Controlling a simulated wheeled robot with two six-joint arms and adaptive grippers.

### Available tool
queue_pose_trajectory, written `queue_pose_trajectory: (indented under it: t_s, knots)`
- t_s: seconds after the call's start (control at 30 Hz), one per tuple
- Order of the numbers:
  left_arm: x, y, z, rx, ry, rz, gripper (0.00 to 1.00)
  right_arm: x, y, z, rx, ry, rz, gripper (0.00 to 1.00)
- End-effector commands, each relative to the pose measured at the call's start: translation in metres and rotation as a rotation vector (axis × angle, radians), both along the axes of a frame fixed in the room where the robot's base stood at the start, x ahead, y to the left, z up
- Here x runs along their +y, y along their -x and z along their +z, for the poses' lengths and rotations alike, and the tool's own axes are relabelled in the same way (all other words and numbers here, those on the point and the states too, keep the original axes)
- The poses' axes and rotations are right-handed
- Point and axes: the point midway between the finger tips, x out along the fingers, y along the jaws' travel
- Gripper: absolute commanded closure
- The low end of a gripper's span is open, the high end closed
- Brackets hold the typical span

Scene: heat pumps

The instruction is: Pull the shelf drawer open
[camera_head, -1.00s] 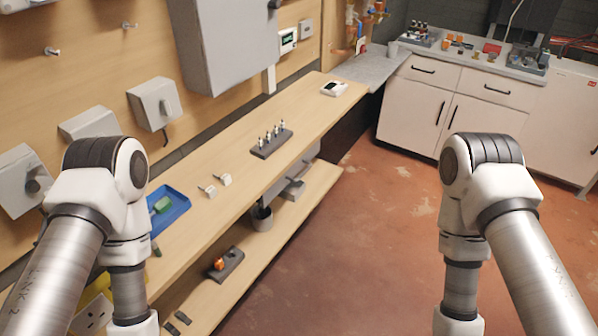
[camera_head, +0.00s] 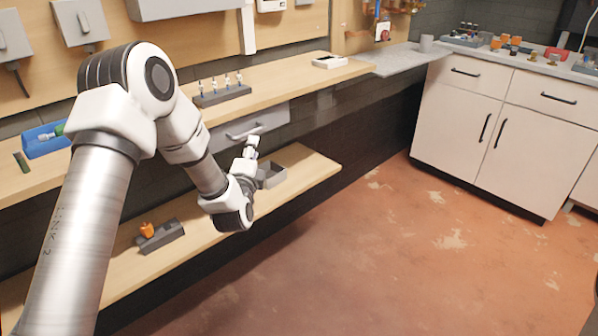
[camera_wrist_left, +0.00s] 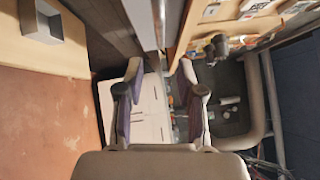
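The grey shelf drawer (camera_head: 274,119) hangs under the wooden worktop, with a light bar handle (camera_head: 238,133) on its front. It looks shut. My left gripper (camera_head: 252,142) is just below and in front of the handle in the head view; I cannot tell whether it touches it. In the left wrist view the two fingers of my left gripper (camera_wrist_left: 160,85) are spread apart, with nothing seen between them. I cannot make out the handle between the fingers there. My right gripper is out of view.
The worktop (camera_head: 290,78) holds a dark rack (camera_head: 222,96) of small parts and a blue tray (camera_head: 42,148). The lower shelf (camera_head: 312,170) carries a grey box (camera_head: 272,176) and a dark block (camera_head: 160,238). White cabinets (camera_head: 460,125) stand at the back; the floor between is clear.

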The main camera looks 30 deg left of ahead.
Motion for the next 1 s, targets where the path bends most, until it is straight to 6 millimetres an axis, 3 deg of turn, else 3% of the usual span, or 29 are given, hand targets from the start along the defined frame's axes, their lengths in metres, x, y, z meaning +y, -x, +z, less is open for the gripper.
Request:
queue_pose_trajectory:
  t_s: [0.03, 0.1, 0.27, 0.6, 0.9, 0.97, 1.0]
  knots:
    - [0.004, 0.0, -0.012, -0.023, 0.007, 0.007, 0.63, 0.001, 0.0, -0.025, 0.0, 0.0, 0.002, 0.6]
    - [0.005, 0.0, -0.007, -0.039, 0.01, 0.01, 0.63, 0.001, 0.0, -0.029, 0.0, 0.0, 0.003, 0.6]
    - [0.009, -0.011, 0.003, -0.047, 0.009, 0.008, 0.63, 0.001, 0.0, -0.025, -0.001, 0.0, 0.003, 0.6]
    - [0.03, -0.066, 0.009, -0.044, 0.009, 0.007, 0.63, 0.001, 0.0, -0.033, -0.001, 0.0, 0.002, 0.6]
    - [0.033, -0.073, 0.01, -0.041, 0.011, 0.006, 0.63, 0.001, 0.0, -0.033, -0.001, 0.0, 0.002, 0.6]
    - [0.033, -0.073, 0.01, -0.041, 0.011, 0.006, 0.8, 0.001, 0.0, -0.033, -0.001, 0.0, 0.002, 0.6]
    - [0.033, -0.073, 0.01, -0.041, 0.011, 0.006, 0.95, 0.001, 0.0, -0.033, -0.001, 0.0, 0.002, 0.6]
